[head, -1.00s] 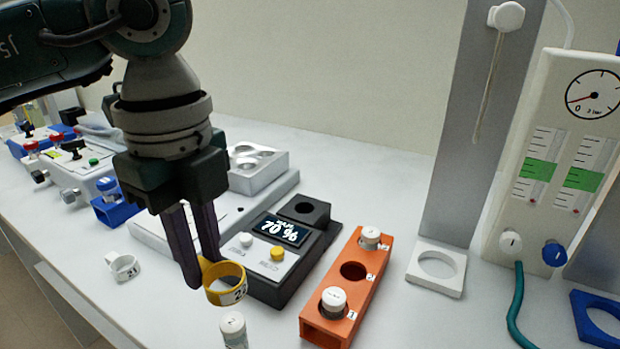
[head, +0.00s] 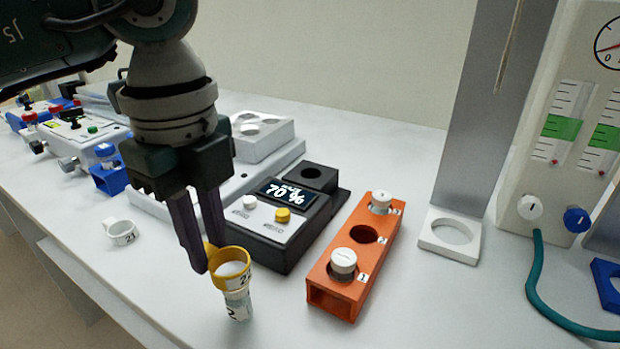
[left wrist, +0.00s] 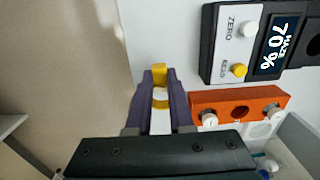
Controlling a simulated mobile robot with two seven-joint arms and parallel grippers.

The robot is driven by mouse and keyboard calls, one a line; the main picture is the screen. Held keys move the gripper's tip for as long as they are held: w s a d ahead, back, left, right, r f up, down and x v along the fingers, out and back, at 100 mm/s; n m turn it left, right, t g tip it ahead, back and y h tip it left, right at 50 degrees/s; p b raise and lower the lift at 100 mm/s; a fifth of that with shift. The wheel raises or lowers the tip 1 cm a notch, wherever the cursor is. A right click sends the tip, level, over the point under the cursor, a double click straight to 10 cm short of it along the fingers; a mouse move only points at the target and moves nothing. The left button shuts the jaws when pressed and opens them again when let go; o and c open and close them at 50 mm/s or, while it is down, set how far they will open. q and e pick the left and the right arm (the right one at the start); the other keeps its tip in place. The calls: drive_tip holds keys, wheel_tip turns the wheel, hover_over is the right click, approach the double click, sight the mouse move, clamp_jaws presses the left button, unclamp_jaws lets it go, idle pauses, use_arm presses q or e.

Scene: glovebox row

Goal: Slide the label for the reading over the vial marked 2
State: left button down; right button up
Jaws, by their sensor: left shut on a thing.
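My left gripper (head: 208,258) is shut on the tab of a yellow ring label (head: 233,280); its printed number is only partly legible. The vial marked 2 (head: 238,305) stands upright on the bench under the ring. Its white cap shows inside the ring, and its body shows below it. The ring appears to be around the cap end; exact depth is hard to tell. The left wrist view shows the yellow label (left wrist: 159,72) between the fingers. A meter (head: 290,210) displays 70 %. A white ring label (head: 122,233) lies at the left.
An orange rack (head: 335,283) right of the vial holds two capped vials, with an empty middle hole. A white holder ring (head: 450,250) and a gauge panel (head: 560,130) stand farther right. The bench in front of the rack is clear.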

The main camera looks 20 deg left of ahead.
use_arm(q)
drive_tip(key=shift+f+b, duration=1.9)
drive_tip(key=shift+f, duration=0.75)
drive_tip(key=c, duration=0.7)
unclamp_jaws()
drive_tip(key=shift+r, duration=0.1)
wheel_tip(320, 180, up, 10)
drive_tip(key=shift+f+p, duration=0.1)
drive_tip(key=shift+p, duration=0.4)
